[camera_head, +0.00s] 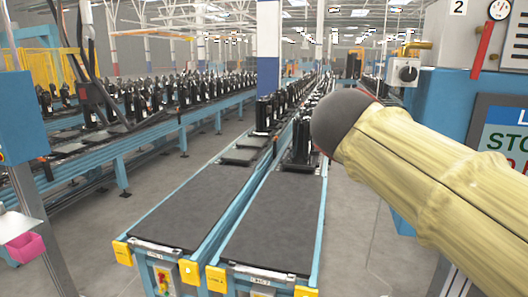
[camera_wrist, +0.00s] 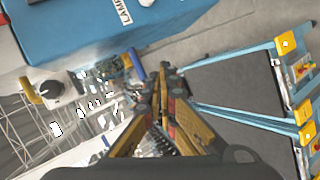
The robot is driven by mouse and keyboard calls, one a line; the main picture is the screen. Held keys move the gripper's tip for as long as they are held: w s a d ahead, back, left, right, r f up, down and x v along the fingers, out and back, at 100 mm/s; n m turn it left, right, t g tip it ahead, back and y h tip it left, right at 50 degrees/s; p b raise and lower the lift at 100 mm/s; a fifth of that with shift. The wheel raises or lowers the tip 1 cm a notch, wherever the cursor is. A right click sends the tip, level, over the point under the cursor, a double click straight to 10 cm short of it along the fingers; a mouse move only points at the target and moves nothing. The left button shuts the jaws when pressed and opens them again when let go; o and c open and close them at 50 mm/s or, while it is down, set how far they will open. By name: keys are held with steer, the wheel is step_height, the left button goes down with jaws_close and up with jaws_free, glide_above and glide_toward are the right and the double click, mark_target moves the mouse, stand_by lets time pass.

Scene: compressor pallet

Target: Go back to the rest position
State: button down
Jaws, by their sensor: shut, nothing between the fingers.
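My gripper (camera_wrist: 165,85) shows in the wrist view with its two yellow-brown fingers brought together at the tips. Nothing shows between them, and they are clear of any surface. In the camera_head view my arm, in a beige sleeve with a dark rounded end, reaches in from the right. The gripper itself cannot be made out there.
Two dark-topped conveyors (camera_head: 271,215) (camera_head: 185,207) run ahead, with black compressors (camera_head: 301,142) farther back. A blue cabinet (camera_head: 442,95) with a switch box (camera_head: 405,72) stands at the right, partly behind my arm. Grey floor (camera_head: 365,235) lies open between the near conveyor and the cabinet.

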steer(key=s+a+f+m+g+y+b, duration=0.1)
steer(key=s+f+m+y, duration=0.1)
steer(key=s+f, duration=0.6)
steer(key=s+a+f+m+g+y+b, duration=0.1)
steer(key=s+f, duration=0.7)
steer(key=f, duration=0.9)
steer(key=s+a+f+m+g+y+b, duration=0.1)
steer(key=s+a+f+m+g+y, duration=0.2)
steer(key=s+f, duration=0.5)
step_height(320, 180, down, 4)
steer(key=shift+f+m+y+b, duration=0.15)
steer(key=shift+m+y+b, duration=0.2)
steer(key=shift+m+y, duration=0.5)
